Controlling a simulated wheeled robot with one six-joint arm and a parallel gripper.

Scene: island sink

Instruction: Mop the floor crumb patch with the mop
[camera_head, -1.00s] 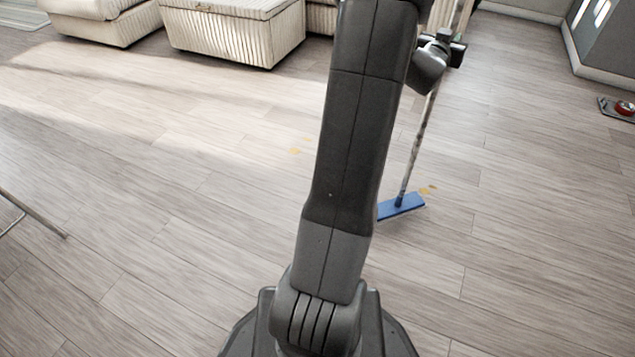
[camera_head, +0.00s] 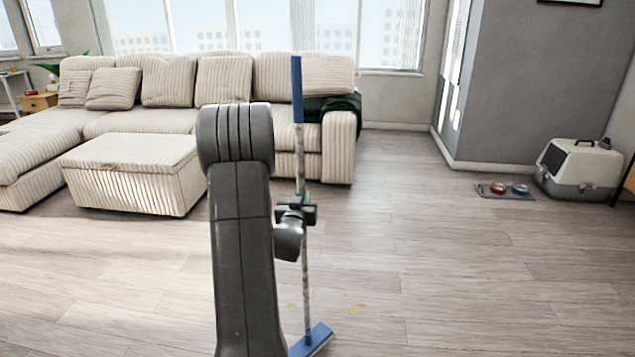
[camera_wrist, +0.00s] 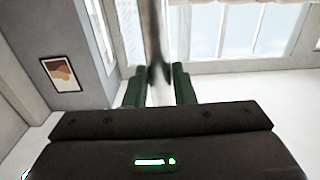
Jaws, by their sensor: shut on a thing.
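The mop has a blue handle grip, a pale speckled pole (camera_head: 306,265) and a flat blue head (camera_head: 312,341) at floor level. My gripper (camera_head: 297,213) is shut on the pole around its middle, and the mop stands nearly upright. In the wrist view the pole (camera_wrist: 157,50) runs up between my two green-padded fingers (camera_wrist: 158,88). A small yellowish crumb patch (camera_head: 356,309) lies on the floor to the right of the mop head. Another faint yellowish spot (camera_head: 292,306) lies just left of the pole. My arm hides some floor to the left.
A cream corduroy sofa (camera_head: 150,118) and ottoman (camera_head: 140,172) stand at the back left. A pet feeding tray with bowls (camera_head: 505,191) and a litter box (camera_head: 580,168) sit at the right by the grey wall. The floor between is clear.

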